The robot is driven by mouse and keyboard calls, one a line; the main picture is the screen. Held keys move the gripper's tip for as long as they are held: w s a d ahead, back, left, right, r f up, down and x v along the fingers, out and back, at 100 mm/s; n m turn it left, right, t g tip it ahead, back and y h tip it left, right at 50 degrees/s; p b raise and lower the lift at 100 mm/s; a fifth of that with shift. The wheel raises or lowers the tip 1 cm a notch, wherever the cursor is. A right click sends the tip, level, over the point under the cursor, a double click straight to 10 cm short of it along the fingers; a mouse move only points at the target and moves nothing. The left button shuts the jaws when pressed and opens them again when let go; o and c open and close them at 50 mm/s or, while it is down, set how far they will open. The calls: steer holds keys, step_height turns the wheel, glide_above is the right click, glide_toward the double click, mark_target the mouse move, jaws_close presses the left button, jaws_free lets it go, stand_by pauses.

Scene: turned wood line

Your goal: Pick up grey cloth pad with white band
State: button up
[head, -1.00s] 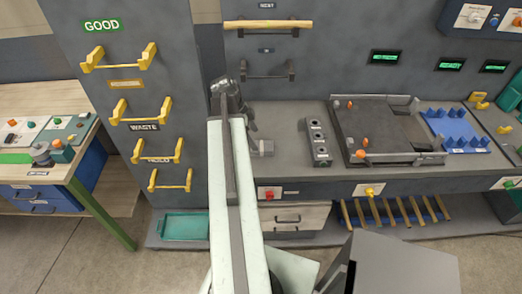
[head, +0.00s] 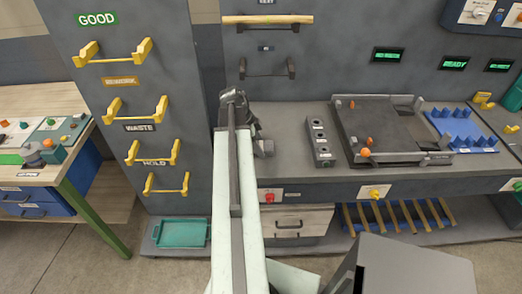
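I cannot pick out a grey cloth pad with a white band in the head view. My arm reaches up the middle of the picture to the grey bench. My gripper (head: 258,140) is at its far end, small and dark, mostly behind the arm's own links, so its fingers do not show clearly. A small grey piece (head: 267,148) shows beside it; I cannot tell whether it is part of the gripper or a separate thing.
A dark tray fixture (head: 375,135) with orange knobs and a grey block with holes (head: 320,143) stand right of my arm. A blue pegged rack (head: 462,130) is farther right. Yellow brackets (head: 135,108) line the left panel. A green tray (head: 182,233) lies low.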

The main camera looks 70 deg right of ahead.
steer(key=c, duration=0.6)
step_height(320, 180, up, 10)
steer(key=p, duration=1)
